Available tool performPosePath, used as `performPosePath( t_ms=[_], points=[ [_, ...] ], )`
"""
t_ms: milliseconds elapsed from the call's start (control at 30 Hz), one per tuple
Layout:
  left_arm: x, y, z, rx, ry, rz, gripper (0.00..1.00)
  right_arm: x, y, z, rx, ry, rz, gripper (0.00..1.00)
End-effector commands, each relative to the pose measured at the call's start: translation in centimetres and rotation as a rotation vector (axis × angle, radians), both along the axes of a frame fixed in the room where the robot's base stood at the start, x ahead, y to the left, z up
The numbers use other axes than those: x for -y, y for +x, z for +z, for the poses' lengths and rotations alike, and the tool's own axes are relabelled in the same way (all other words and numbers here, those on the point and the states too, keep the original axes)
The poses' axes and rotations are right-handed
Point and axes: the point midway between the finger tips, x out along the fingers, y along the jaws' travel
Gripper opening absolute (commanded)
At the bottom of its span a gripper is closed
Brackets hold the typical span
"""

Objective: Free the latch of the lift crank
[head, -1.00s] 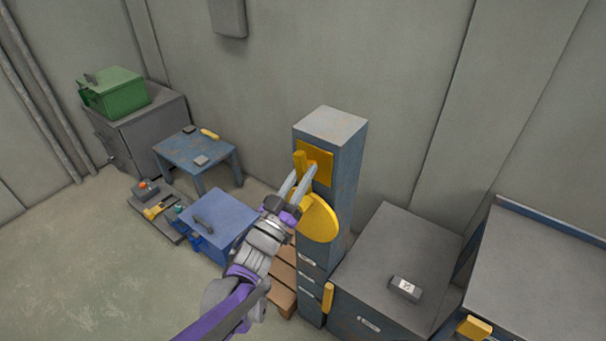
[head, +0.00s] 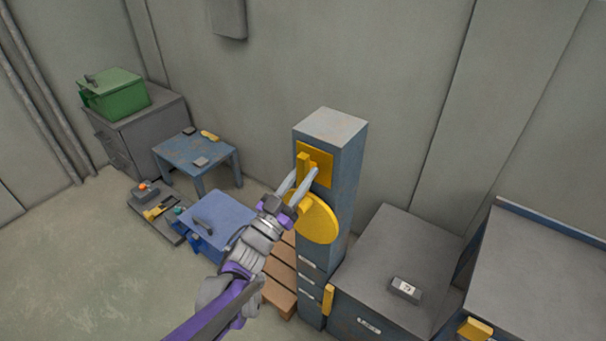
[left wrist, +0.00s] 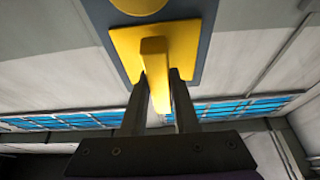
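The lift crank's yellow disc (head: 318,222) is on the front of a tall blue-grey post (head: 335,150). Above it is a yellow plate (head: 322,160) with a raised yellow bar, which looks like the latch (head: 303,162). The bar also shows in the left wrist view (left wrist: 154,58), standing out from the plate. My left gripper (head: 303,180) is at this bar, its two fingers apart, one on each side of the bar's lower end. Whether the fingers touch the bar I cannot tell. My right gripper is not in view.
A grey cabinet (head: 415,240) with a small dark block (head: 405,289) stands right of the post. A blue box (head: 222,215) and a low blue table (head: 185,150) stand left. A green box (head: 118,95) sits on a cabinet behind. Floor at lower left is clear.

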Motion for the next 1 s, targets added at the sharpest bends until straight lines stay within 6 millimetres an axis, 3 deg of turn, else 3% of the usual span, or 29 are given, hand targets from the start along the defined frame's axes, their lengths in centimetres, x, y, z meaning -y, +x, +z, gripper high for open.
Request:
performPosePath(
  t_ms=[33, 133, 167, 567, 1000],
  points=[
    [0.0, 0.0, 0.0, 0.0, 0.0, 0.0, 0.38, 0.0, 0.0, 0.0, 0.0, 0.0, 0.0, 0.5],
    [0.0, 0.0, 0.0, -0.001, -0.001, 0.0, 0.56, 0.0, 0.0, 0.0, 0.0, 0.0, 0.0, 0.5],
    [0.0, 0.0, 0.0, -0.001, -0.001, 0.0, 0.57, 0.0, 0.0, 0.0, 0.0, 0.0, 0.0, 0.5],
    [-0.7, -0.8, -0.4, 0.0, -0.001, 0.002, 0.57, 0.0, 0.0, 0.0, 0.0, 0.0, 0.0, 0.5],
    [-5.1, -6.8, -3.6, 0.0, -0.001, 0.002, 0.57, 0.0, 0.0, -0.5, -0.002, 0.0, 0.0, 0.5]
  ],
)
